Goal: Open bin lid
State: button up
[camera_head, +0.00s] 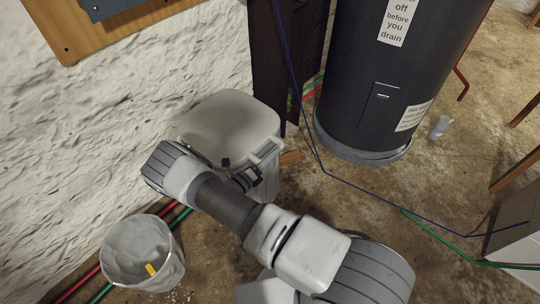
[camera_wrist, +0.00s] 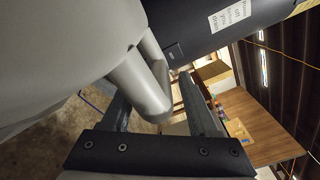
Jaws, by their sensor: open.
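The bin is pale grey and stands against the white wall. Its lid (camera_head: 228,122) lies shut on top in the head view, and part of the bin body (camera_head: 268,183) shows below the rim. In the wrist view the lid (camera_wrist: 55,50) fills the left side, with a rounded, handle-like grey edge (camera_wrist: 152,92) reaching between my fingers. My gripper (camera_wrist: 158,95) is open around this edge; I cannot tell whether the fingers touch it. In the head view my arm hides much of the bin's front and most of the gripper.
An open grey bucket (camera_head: 143,252) with a yellow item inside stands at the lower left. A dark tank (camera_head: 395,70) stands behind to the right. Red and green hoses and a blue line cross the floor. A small grey cup (camera_head: 440,127) stands right of the tank.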

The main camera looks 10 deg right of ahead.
grip_shut()
dwell(1.3)
